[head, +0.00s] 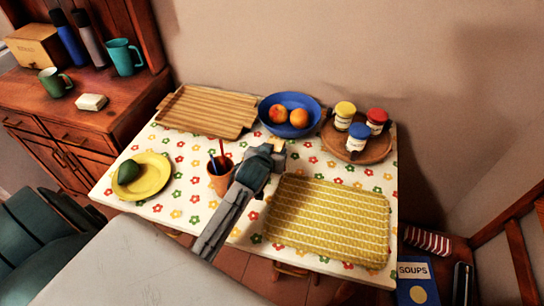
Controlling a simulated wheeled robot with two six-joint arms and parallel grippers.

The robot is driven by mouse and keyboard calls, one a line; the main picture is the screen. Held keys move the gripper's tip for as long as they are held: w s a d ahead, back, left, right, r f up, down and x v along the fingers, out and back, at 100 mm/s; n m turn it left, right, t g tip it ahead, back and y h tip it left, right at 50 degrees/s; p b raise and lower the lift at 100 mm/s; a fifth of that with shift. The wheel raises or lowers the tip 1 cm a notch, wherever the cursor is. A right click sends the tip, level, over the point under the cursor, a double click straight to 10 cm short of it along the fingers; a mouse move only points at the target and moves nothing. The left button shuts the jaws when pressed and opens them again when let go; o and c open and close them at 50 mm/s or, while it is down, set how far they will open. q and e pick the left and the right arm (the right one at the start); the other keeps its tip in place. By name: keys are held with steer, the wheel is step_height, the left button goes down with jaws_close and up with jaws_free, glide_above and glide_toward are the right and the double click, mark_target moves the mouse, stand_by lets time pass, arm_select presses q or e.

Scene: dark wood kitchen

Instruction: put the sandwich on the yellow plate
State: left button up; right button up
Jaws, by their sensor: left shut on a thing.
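The yellow plate (162,167) lies at the left end of the table, with a dark green avocado (128,172) on it. My left gripper (271,151) is over the middle of the table, in front of the blue bowl and right of the plate. It is shut on a small pale beige thing (279,145), which looks like the sandwich; the gripper hides most of it. I cannot tell how high it is above the table. My right gripper is not in view.
A terracotta cup (221,183) with pens stands between gripper and plate. A slatted wooden tray (205,112), a blue bowl (290,104) with fruit and a round wooden tray (358,150) with jars line the back. A yellow woven mat (325,222) covers the front right.

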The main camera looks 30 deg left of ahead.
arm_select(q)
steer(key=shift+f, duration=1.45)
steer(key=shift+f, duration=0.15)
steer(key=o, duration=1.1)
steer(key=shift+s, duration=0.1)
